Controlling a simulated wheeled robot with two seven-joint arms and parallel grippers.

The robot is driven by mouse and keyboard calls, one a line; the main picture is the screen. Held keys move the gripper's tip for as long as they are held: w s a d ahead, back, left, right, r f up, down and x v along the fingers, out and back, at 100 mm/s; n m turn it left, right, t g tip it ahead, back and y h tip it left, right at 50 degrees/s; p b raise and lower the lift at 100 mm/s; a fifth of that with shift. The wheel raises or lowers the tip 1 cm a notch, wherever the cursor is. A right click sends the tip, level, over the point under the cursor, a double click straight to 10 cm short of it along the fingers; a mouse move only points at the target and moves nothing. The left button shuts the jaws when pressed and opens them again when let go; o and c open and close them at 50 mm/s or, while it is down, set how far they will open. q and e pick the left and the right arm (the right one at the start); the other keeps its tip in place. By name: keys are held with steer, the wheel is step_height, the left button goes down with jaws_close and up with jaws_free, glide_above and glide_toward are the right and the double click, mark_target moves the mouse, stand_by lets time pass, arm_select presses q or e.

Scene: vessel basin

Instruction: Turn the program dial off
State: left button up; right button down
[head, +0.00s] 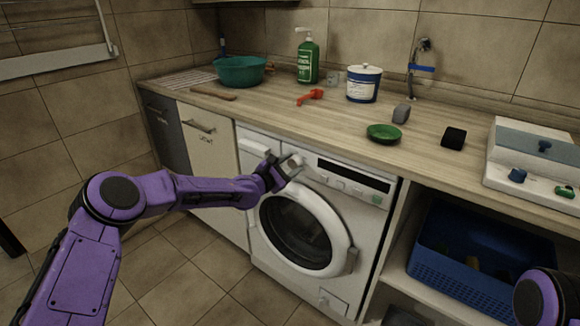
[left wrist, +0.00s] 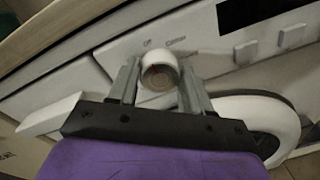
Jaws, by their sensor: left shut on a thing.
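The white washing machine (head: 365,235) stands under the counter with its round door closed. Its program dial (head: 292,164) is a round white knob on the upper left of the front panel. My left gripper (head: 283,172) is at the dial, and in the left wrist view its two grey fingers (left wrist: 158,85) stand on either side of the dial (left wrist: 160,75), shut on it. Small lettering shows on the panel above the dial; one word looks like "Off". I cannot tell the dial's setting. My right gripper is not in view; only a purple part of that arm shows at lower right.
The detergent drawer (head: 258,146) is left of the dial, and the panel's dark display (head: 352,175) is right of it. The door (head: 300,230) bulges out below. The wooden counter (head: 300,115) above holds a green basin (head: 240,71), bottle (head: 307,60) and white tub (head: 364,84). A blue crate (head: 450,285) sits right.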

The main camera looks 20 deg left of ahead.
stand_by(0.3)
arm_select(q)
steer(key=o, duration=1)
steer(key=shift+o, duration=0.2)
steer(key=v, duration=1)
steer(key=shift+s, duration=0.25)
